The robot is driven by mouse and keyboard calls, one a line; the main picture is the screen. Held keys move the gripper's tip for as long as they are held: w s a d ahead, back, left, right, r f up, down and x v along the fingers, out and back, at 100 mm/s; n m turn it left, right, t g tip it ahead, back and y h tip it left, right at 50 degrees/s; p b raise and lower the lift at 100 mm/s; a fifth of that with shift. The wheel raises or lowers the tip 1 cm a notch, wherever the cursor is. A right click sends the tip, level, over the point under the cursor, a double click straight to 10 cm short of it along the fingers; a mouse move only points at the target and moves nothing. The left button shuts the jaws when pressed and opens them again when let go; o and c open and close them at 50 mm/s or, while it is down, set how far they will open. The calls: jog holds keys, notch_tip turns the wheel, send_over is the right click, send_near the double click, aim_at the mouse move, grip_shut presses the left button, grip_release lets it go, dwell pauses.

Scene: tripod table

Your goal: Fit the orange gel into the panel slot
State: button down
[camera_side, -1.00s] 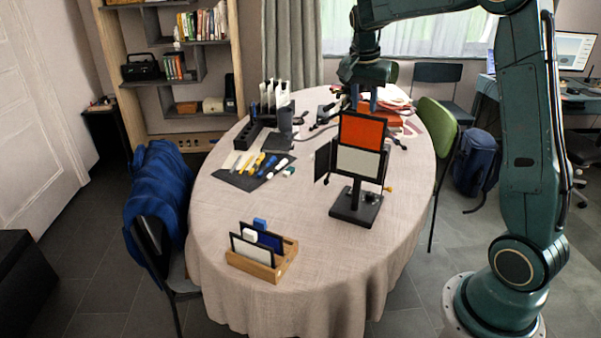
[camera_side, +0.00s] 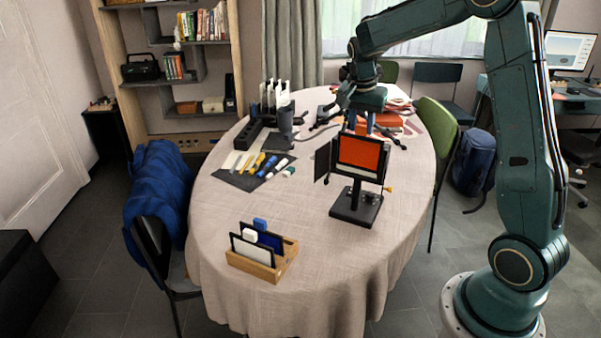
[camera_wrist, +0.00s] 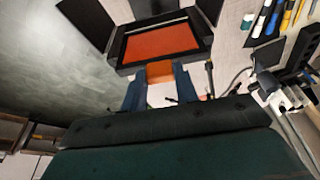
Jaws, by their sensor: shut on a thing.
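The orange gel (camera_side: 361,153) is an orange sheet in a dark frame. It sits upright at the black light panel (camera_side: 337,178), its orange face filling the panel's window. The wrist view also shows the orange gel (camera_wrist: 160,41) inside the black panel frame (camera_wrist: 122,50). My gripper (camera_side: 361,124) is above the panel with its fingers pointing down. In the wrist view my gripper (camera_wrist: 160,75) is shut on the orange tab at the gel's top edge. The gel's lower edge is hidden, so I cannot tell how deep it sits.
A wooden rack (camera_side: 262,267) at the front holds a white and a blue gel. A dark mat (camera_side: 240,180) with pens and markers lies to the left. Papers and an orange item lie behind the panel. The cloth between rack and panel is clear.

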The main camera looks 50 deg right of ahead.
jog(key=shift+f, duration=1.05)
jog(key=c, duration=1.1)
grip_release()
jog(key=shift+o, duration=0.2)
jog(key=v, duration=1.2)
jog(key=shift+s, duration=0.1)
